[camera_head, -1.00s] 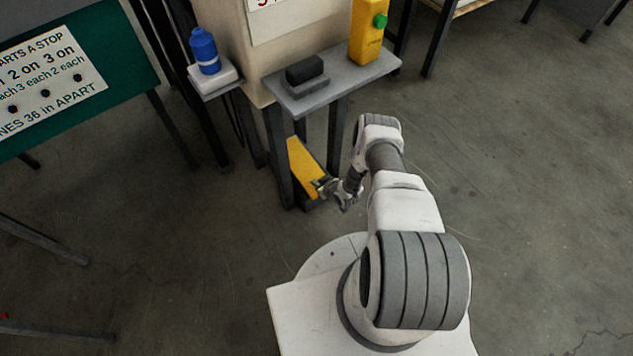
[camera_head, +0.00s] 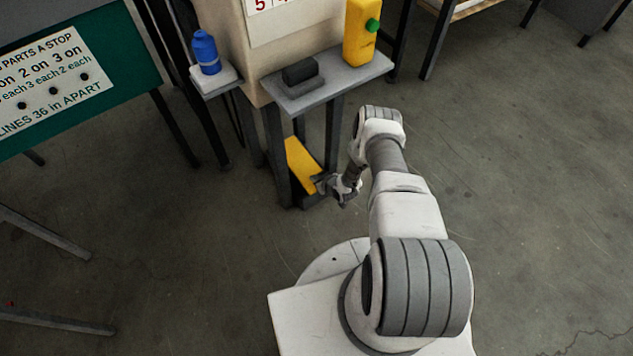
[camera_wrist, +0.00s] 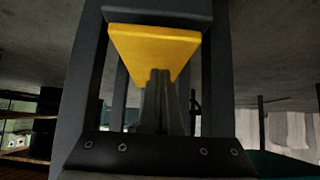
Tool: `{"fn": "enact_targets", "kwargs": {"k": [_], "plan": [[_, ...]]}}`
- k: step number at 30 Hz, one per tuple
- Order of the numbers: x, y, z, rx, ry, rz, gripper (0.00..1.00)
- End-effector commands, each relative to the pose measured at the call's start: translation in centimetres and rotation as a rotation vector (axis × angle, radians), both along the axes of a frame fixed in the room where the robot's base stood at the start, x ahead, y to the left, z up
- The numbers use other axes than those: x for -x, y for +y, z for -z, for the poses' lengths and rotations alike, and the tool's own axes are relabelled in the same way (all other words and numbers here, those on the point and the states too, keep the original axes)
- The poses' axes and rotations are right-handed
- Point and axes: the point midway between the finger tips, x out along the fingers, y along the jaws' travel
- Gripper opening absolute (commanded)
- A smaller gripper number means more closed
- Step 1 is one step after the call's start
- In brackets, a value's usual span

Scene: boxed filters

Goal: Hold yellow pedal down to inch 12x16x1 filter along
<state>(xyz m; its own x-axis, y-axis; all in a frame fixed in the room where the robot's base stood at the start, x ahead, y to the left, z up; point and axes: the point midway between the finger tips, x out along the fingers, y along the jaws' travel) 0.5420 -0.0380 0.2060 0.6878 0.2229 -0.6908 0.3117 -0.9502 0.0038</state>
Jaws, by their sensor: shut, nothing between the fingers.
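The yellow pedal (camera_head: 300,162) is a sloping plate low between the dark legs of a stand, close to the floor. My gripper (camera_head: 322,184) is at the pedal's near lower end in the head view. In the wrist view the pedal (camera_wrist: 150,44) fills the upper middle, framed by dark posts. My shut, empty fingers (camera_wrist: 160,80) overlap its narrowing lower part there. I cannot tell whether they touch it or how far it is pressed. No 12x16x1 filter can be made out in either view.
Above the pedal is a grey shelf (camera_head: 335,82) with a dark block (camera_head: 301,72) and a yellow box with a green button (camera_head: 361,32). A blue bottle (camera_head: 205,50) stands on a small ledge to its left. A green panel (camera_head: 120,65) is at far left.

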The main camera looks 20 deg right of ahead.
Motion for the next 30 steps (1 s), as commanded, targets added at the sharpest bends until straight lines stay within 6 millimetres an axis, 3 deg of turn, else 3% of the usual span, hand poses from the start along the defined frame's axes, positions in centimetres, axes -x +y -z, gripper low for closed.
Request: {"fn": "enact_targets", "kwargs": {"k": [1,3,12,30], "plan": [[1.3,-0.6,-1.7,0.000,0.007,0.004,0.00],[2.5,-0.9,-2.7,0.000,0.006,0.003,0.00],[6.2,-2.1,-5.6,0.000,0.001,0.002,0.00],[6.9,-2.4,-5.9,0.001,0.000,0.001,0.00]]}}
